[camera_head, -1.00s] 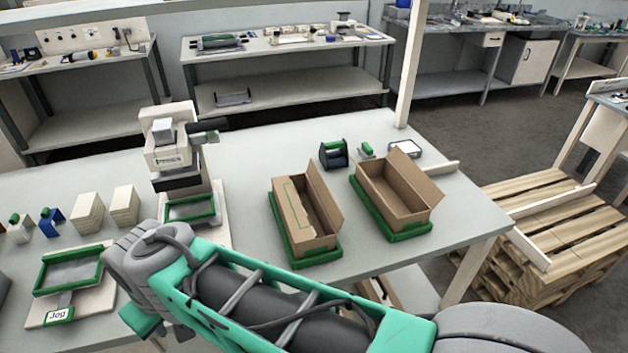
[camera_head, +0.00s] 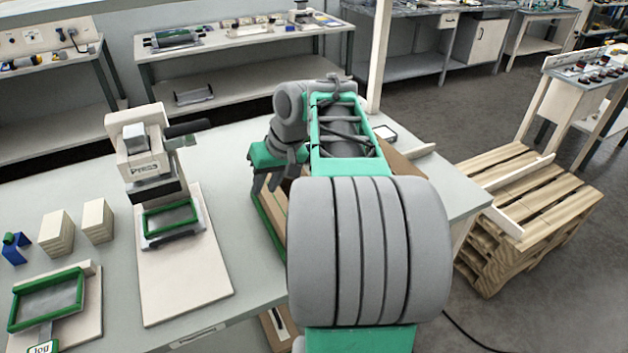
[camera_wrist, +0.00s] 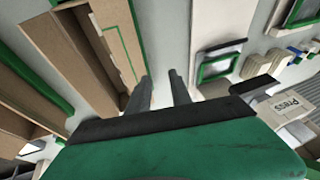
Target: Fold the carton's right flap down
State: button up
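Two brown cartons stand in green-rimmed trays on the bench. The left carton (camera_head: 273,208) is largely hidden behind my arm in the head view. In the wrist view its top panel with a green outline (camera_wrist: 118,38) shows, and a plain brown flap (camera_wrist: 62,50) stands raised along its other side. The other carton (camera_wrist: 14,118) is at the wrist view's left edge; in the head view only a bit of it (camera_head: 400,165) shows. My gripper (camera_head: 267,184) is above the left carton's far end. In the wrist view its two fingers (camera_wrist: 160,84) are apart, with nothing between them.
A press (camera_head: 145,165) stands on a pale board left of the cartons. Stacks of pale blocks (camera_head: 57,232) and a green-framed jog fixture (camera_head: 48,298) lie further left. A wooden pallet (camera_head: 525,200) is on the floor at right.

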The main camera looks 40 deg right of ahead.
jog(key=s+d+m, duration=0.1)
jog(key=s+d, duration=0.3)
jog(key=d, duration=1)
jog(key=shift+t, duration=0.5)
jog(key=b+x, duration=0.1)
jog(key=x, duration=0.6)
jog(key=shift+c, duration=0.4)
grip_shut()
